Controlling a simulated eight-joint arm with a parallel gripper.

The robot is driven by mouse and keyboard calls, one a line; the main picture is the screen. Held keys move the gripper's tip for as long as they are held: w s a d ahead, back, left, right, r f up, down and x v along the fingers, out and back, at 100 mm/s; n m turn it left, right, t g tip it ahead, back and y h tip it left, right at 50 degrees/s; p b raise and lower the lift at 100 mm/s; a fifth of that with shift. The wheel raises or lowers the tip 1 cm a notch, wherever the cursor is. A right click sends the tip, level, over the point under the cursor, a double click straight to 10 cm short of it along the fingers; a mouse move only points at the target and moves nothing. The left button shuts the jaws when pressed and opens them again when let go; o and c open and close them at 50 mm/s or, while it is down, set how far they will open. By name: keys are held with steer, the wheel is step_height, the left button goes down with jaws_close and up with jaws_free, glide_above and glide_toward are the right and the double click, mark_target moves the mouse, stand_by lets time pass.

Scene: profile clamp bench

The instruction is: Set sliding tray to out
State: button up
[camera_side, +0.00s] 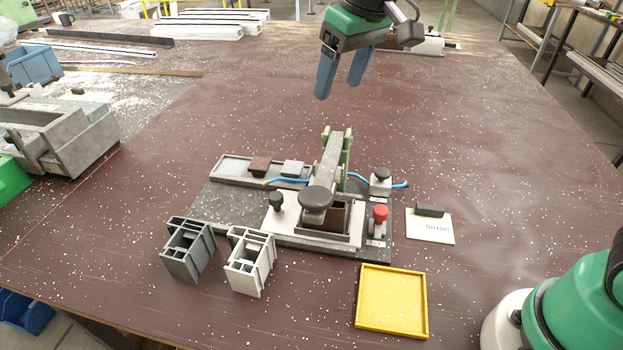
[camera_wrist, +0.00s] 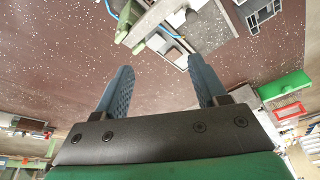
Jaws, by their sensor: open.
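My gripper (camera_side: 339,88) is open and empty, high above the bench behind the clamp fixture. Its two blue fingers also show in the wrist view (camera_wrist: 160,66), apart with nothing between them. The fixture stands on a dark base plate (camera_side: 225,201). On it, a light sliding plate (camera_side: 284,222), which looks like the sliding tray, has a black knob (camera_side: 275,199) at its left. A brown square profile (camera_side: 340,214) sits in a grey holder under the clamp arm (camera_side: 329,162) and its round black pad (camera_side: 317,198). I cannot tell how far the tray is slid.
A red button (camera_side: 380,213) and a black knob (camera_side: 381,174) stand at the fixture's right. Two grey profile pieces (camera_side: 188,250) (camera_side: 250,261) stand in front left. A yellow tray (camera_side: 391,301) lies front right, near a labelled card (camera_side: 430,228). A blue hose (camera_side: 289,180) crosses behind.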

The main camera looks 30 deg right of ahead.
mark_target(275, 195)
steer(key=w+a+f+n+g, duration=0.25)
steer(key=w+a+f, duration=0.25)
steer(key=a, duration=0.3)
steer(key=shift+m+g, duration=0.35)
steer(key=shift+m, duration=0.1)
step_height(275, 195, down, 14)
steer(key=shift+a, duration=0.1)
jaws_close()
stand_by(1.0)
